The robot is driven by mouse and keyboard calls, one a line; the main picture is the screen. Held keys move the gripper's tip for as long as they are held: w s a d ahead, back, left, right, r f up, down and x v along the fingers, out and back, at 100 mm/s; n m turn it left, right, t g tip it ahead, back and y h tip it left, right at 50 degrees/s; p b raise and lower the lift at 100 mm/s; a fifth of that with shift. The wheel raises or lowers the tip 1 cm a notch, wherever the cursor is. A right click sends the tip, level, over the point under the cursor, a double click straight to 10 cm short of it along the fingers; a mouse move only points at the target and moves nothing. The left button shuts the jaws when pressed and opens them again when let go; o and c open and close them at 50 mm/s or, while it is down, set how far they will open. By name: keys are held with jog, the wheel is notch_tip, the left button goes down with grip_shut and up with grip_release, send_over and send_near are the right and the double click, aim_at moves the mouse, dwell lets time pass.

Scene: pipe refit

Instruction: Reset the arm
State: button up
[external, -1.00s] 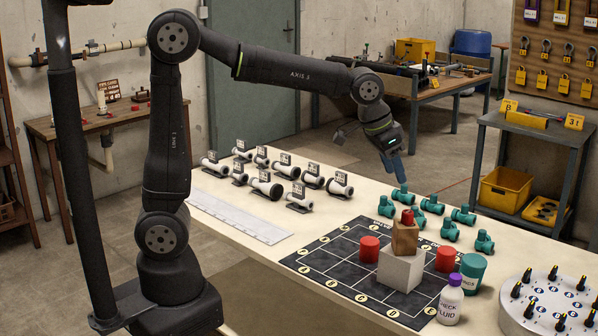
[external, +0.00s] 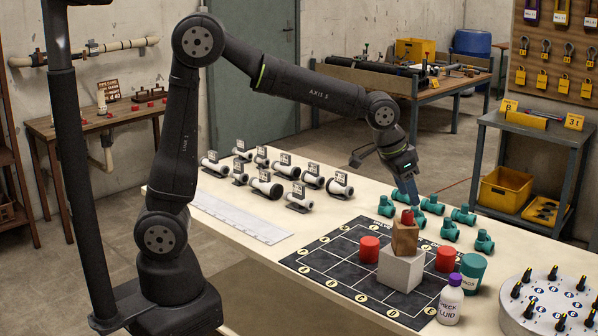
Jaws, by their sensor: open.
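My arm reaches over the white table (external: 215,187) from its base at the left. My gripper (external: 412,200) is open and points down, just above or behind a stack on the black grid mat (external: 322,262). The stack has a white block (external: 401,271) at the bottom, a brown wooden block (external: 405,238) on it and a small red piece (external: 407,217) on top. The fingertips are close to the red piece in the picture. Whether they touch it cannot be told. No held object is visible.
Red cylinders (external: 369,249) stand on the mat on both sides of the stack. Teal fittings (external: 432,205) lie behind it. A white bottle (external: 450,304), a teal jar (external: 472,272) and a round knobbed plate (external: 548,305) stand at right. White pipe pieces (external: 264,186) and a ruler (external: 240,217) lie left.

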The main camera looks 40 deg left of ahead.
jog(key=s+d+r, duration=0.4)
jog(key=s+r, duration=0.1)
jog(key=s, duration=0.3)
jog(key=w+a+f+n+y, duration=0.1)
jog(key=w+a+f+n, duration=0.1)
jog(key=w+a, duration=0.65)
jog(key=w+a+f+n+y, duration=0.1)
jog(key=w+a+f+n, duration=0.2)
jog(key=w+a, duration=0.5)
jog(key=w+a+f+n, duration=0.1)
jog(key=w+a, duration=0.1)
jog(key=a, duration=0.6)
jog(key=w+a+f+n+y, duration=0.1)
jog(key=w+a+f+n, duration=0.1)
jog(key=a, duration=0.7)
jog(key=w+a+f+n+y, duration=0.1)
jog(key=w+a+f+n, duration=0.1)
jog(key=a, duration=0.7)
jog(key=shift+w+f+t, duration=0.25)
jog(key=shift+w+t, duration=0.05)
